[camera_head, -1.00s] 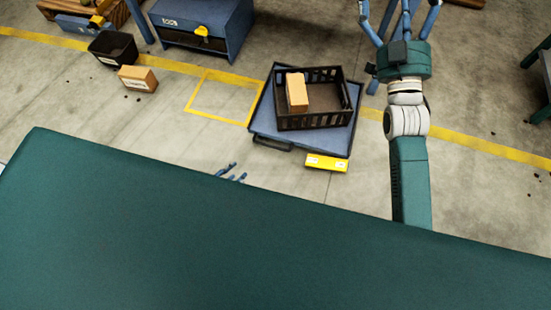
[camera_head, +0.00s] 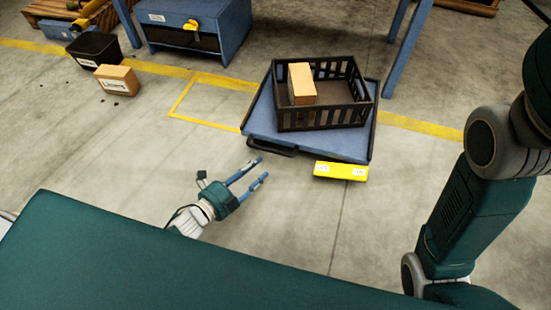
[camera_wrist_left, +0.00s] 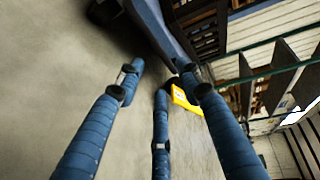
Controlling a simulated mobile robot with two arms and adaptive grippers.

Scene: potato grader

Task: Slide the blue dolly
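The blue dolly (camera_head: 262,122) stands on the floor in the middle of the head view, with a black handle (camera_head: 270,147) on its near edge. It carries a black slatted crate (camera_head: 325,118) with a cardboard-coloured box (camera_head: 301,84) inside. My left gripper (camera_head: 263,167) is low in front of the handle, apart from it, with its fingers spread and nothing between them. In the left wrist view the open left gripper (camera_wrist_left: 160,84) points toward the blue dolly edge (camera_wrist_left: 157,25). My right arm shows at the right, but its gripper is out of view.
A yellow block (camera_head: 340,171) lies by the dolly's near right edge. A yellow floor outline (camera_head: 200,122) is left of the dolly. A blue cabinet (camera_head: 190,45), black bin (camera_head: 95,48) and labelled box (camera_head: 117,80) stand farther left. Bare floor lies between.

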